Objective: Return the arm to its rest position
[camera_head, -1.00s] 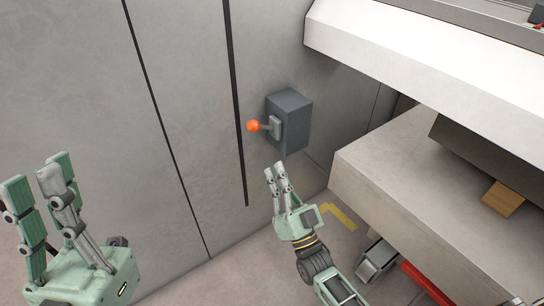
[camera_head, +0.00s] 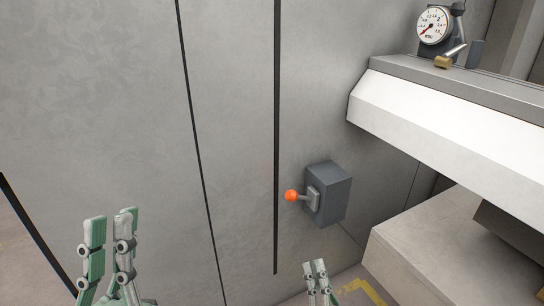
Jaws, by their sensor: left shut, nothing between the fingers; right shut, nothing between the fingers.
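My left gripper (camera_head: 108,228) is at the lower left, fingers pointing up, in front of the grey wall panels. Its fingers hold nothing, and its base is cut off by the bottom edge. My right gripper (camera_head: 315,268) is at the bottom centre, below the grey switch box (camera_head: 333,195). It is shut and empty, with only its fingers and a bit of its body in view. The box carries a lever with an orange ball knob (camera_head: 291,195) that sticks out to the left. Both grippers are apart from the lever in the picture.
A white machine beam (camera_head: 450,125) juts in from the right, with a pressure gauge (camera_head: 435,25) above it. A grey machine block (camera_head: 425,250) stands at the lower right. Yellow floor marking (camera_head: 366,291) shows at the bottom. The grey wall (camera_head: 120,120) fills the left.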

